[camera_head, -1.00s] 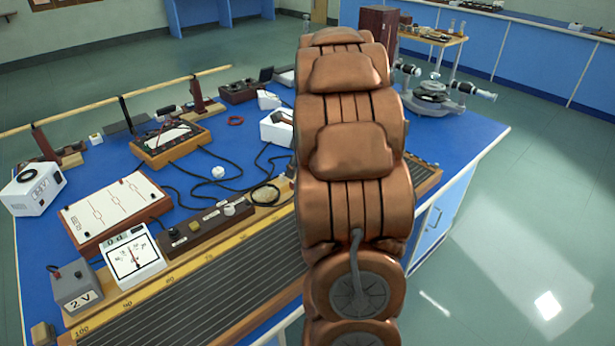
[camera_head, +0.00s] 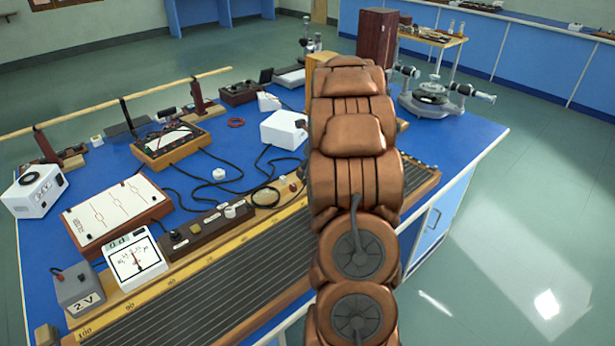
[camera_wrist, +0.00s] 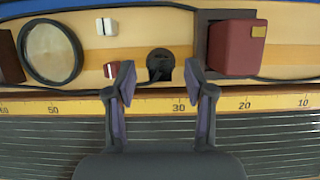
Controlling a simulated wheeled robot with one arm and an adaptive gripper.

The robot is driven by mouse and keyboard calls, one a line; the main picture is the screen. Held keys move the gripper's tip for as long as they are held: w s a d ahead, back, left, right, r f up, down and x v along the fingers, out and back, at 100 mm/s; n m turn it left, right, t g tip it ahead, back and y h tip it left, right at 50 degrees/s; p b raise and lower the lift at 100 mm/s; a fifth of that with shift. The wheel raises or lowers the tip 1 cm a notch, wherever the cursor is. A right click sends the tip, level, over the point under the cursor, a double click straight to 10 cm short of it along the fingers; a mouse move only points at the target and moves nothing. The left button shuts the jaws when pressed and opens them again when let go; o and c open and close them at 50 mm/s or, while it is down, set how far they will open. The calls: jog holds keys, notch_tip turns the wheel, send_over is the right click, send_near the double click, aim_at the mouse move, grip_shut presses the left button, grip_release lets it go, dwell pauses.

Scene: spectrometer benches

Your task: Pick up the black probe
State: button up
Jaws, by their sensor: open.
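In the wrist view, a small black rounded piece (camera_wrist: 160,64) sits on the pale wooden strip, just beyond the gap between my fingertips. It may be the black probe, but its shape is too small to be sure. My gripper (camera_wrist: 159,80) is open and empty, with one dark finger to each side of that piece and a little nearer the scale. In the head view my arm hides the gripper and the area below it, and I cannot make out the probe there.
In the wrist view, a dark red block (camera_wrist: 231,48) stands close to the right finger, and a black ring with a lens (camera_wrist: 53,52) lies left. A small red-and-white knob (camera_wrist: 110,70) is by the left finger. A ruler scale (camera_wrist: 75,107) runs below. Cables cross the blue bench (camera_head: 110,180).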

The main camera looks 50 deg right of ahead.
jog(key=shift+x, duration=1.2)
grip_shut()
